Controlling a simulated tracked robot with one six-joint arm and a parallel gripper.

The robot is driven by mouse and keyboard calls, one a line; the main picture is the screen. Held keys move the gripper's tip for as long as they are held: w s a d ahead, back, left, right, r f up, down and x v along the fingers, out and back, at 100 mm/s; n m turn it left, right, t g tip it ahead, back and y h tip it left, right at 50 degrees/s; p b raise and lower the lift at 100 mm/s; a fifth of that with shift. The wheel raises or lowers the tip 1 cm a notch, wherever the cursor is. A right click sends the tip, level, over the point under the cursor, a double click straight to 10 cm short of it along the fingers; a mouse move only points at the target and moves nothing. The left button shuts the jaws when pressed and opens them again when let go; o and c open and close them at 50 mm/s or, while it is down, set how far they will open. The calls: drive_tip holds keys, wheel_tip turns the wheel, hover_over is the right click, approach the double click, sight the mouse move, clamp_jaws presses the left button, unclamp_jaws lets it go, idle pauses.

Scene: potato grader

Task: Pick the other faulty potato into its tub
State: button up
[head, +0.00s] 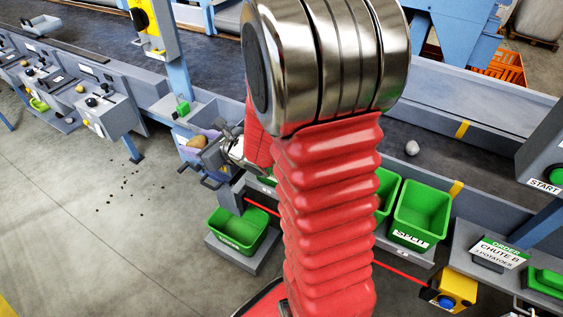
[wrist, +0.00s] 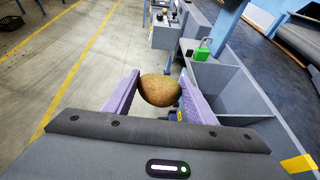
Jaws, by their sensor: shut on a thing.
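My gripper (wrist: 160,97) is shut on a potato (wrist: 160,89), brown with a slightly greenish tint, held between its two purple fingers. A green tub (head: 232,238) with a label too small to read stands low on a grey shelf, below and right of my gripper. Another green tub (head: 424,214), labelled SPLIT, stands right of my arm. A third green tub (head: 389,188) is partly hidden behind my arm.
A pale grey round lump (head: 412,148) lies on the dark belt (head: 450,155). A card (head: 496,252) reads CHUTE B, 2 POTATOES. A yellow button box (head: 450,288) and a red line run along the front. Dark crumbs (head: 125,187) lie on the otherwise clear floor at left.

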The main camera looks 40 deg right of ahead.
drive_tip(key=s+d+m+h, duration=0.1)
drive_tip(key=s+d, duration=0.4)
drive_tip(key=d, duration=0.6)
drive_tip(key=s+d+m+h, duration=0.1)
drive_tip(key=s+d, duration=0.4)
drive_tip(key=d, duration=0.7)
drive_tip(key=shift+s+d+f, duration=0.2)
drive_tip(key=shift+s+f, duration=0.15)
drive_tip(key=shift+s, duration=0.05)
drive_tip(key=shift+f, duration=0.1)
drive_tip(key=shift+f, duration=2.95)
drive_tip(key=o, duration=1.1)
drive_tip(key=shift+o, duration=0.2)
drive_tip(key=shift+s, duration=0.15)
